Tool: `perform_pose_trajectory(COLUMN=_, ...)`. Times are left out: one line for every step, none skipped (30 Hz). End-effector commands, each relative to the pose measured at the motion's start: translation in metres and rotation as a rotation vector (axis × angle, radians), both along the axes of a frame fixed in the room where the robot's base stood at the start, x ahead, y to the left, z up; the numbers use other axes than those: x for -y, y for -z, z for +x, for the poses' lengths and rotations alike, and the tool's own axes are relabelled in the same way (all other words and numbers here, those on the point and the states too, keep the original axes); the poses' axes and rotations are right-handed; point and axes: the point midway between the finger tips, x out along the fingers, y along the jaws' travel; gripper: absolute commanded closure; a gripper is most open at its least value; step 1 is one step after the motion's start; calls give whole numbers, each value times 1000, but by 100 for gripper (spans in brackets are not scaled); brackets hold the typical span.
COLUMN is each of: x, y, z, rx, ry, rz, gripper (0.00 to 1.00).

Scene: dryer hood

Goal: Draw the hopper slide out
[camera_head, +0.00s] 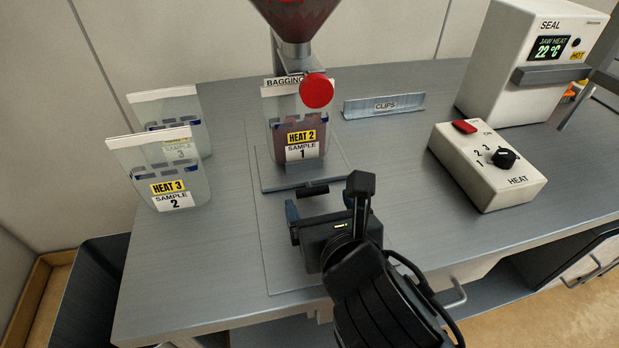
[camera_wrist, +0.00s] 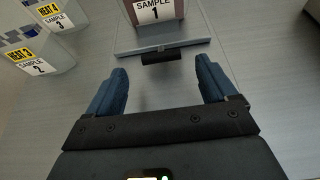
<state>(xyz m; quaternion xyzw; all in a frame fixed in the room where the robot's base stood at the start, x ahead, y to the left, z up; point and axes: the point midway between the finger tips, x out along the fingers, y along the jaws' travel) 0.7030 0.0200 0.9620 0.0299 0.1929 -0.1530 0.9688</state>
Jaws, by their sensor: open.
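The metal hopper (camera_head: 293,20) hangs above the bench with dark red contents. A round red knob (camera_head: 317,90) sticks out below its spout, in front of the bagging sign; it looks like the slide's pull. A bag marked HEAT 2 SAMPLE 1 (camera_head: 302,143) stands under the spout with dark red contents; its lower part shows in the wrist view (camera_wrist: 156,10). My gripper (camera_head: 321,207) is open and empty, low over the bench in front of the bag and below the knob. In the wrist view its blue fingers (camera_wrist: 162,72) are spread, and the knob is out of view.
A plate with a black bar handle (camera_head: 312,190) lies before the bag, just ahead of my fingers (camera_wrist: 161,56). Two more bags (camera_head: 168,170) stand left. The clips holder (camera_head: 384,105), heat box (camera_head: 487,165) and sealer (camera_head: 530,60) stand right.

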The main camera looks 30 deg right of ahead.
Motion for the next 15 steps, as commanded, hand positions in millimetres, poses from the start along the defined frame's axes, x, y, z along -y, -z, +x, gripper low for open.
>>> perform_pose_trajectory(x=3, y=3, z=6, rx=0, ry=3, rz=-1, gripper=15)
perform_pose_trajectory(x=4, y=4, z=10, rx=0, ry=3, rz=-1, gripper=15)
perform_pose_trajectory(x=6, y=6, z=16, rx=1, ry=3, rz=1, gripper=15)
perform_pose_trajectory(x=7, y=9, z=20, rx=1, ry=2, rz=0, gripper=15)
perform_pose_trajectory(x=9, y=10, z=24, rx=0, ry=3, rz=-1, gripper=15)
perform_pose_trajectory(x=10, y=13, z=30, rx=0, ry=3, rz=-1, gripper=15)
perform_pose_trajectory(x=12, y=14, z=34, rx=1, ry=2, rz=0, gripper=15)
perform_pose_trajectory(x=13, y=16, z=38, rx=1, ry=3, rz=1, gripper=15)
perform_pose_trajectory(x=15, y=19, z=42, rx=0, ry=3, rz=0, gripper=15)
perform_pose_trajectory(x=16, y=20, z=46, rx=0, ry=3, rz=0, gripper=15)
perform_pose_trajectory(x=17, y=21, z=49, rx=0, ry=2, rz=0, gripper=15)
perform_pose_trajectory(x=17, y=23, z=52, rx=0, ry=1, rz=1, gripper=15)
perform_pose_trajectory(x=18, y=24, z=54, rx=0, ry=0, rz=1, gripper=15)
perform_pose_trajectory(x=18, y=24, z=56, rx=0, ry=0, rz=1, gripper=15)
perform_pose_trajectory(x=19, y=25, z=58, rx=0, ry=0, rz=1, gripper=15)
